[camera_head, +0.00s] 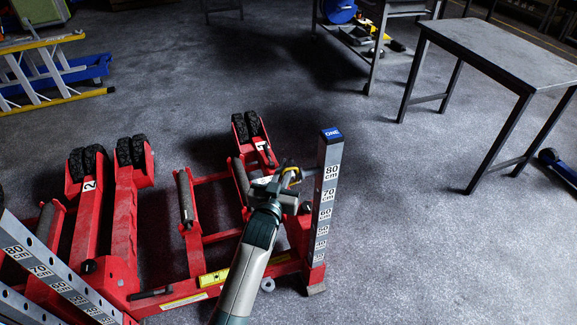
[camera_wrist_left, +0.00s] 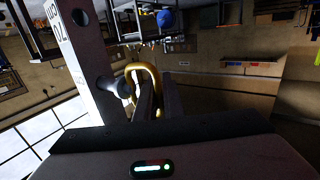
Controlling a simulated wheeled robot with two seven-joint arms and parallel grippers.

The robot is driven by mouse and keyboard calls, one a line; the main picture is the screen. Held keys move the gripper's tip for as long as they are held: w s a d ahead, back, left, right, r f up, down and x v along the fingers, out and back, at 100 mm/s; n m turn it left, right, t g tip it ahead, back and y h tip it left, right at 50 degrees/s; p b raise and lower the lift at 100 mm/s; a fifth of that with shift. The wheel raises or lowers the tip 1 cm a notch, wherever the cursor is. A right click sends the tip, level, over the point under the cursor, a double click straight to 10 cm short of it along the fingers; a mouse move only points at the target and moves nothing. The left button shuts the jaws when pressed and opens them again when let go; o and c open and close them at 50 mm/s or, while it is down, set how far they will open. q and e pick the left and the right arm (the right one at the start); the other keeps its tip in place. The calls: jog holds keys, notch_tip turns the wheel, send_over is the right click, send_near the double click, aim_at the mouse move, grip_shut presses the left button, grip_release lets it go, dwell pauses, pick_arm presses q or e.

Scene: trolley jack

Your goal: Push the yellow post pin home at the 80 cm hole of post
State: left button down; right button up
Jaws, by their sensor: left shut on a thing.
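The upright steel post (camera_head: 326,205) has a blue cap marked ONE and height labels, with 80 cm near the top. My left gripper (camera_head: 286,181) is beside the post's left side, close to the 80 cm label. It is shut on the yellow post pin (camera_head: 293,174). In the left wrist view the pin's yellow loop (camera_wrist_left: 152,72) shows around the gripper fingers (camera_wrist_left: 160,98), and the post (camera_wrist_left: 82,70) stands at left. How deep the pin sits is hidden. My right gripper is out of view.
The red jack frame (camera_head: 205,280) spreads below and left of my arm. A second post (camera_head: 48,270) stands at lower left. A grey table (camera_head: 505,55) is at upper right and a yellow ladder (camera_head: 40,42) at upper left.

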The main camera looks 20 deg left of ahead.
pick_arm(q)
jog(key=shift+s+a+r+p, duration=0.1)
jog(key=shift+s+a+p, duration=0.4)
jog(key=shift+a, duration=0.35)
jog(key=shift+p, duration=0.55)
dwell(1.8)
jog(key=shift+w+d+b, duration=0.2)
jog(key=shift+w+d, duration=0.25)
jog(key=shift+d, duration=0.3)
jog(key=shift+w+d+b, duration=0.2)
jog(key=shift+w+d, duration=0.3)
jog(key=shift+d, duration=0.2)
jog(key=shift+w+d+b, duration=0.2)
jog(key=shift+w+d, duration=0.25)
jog(key=shift+d, duration=0.3)
dwell(0.7)
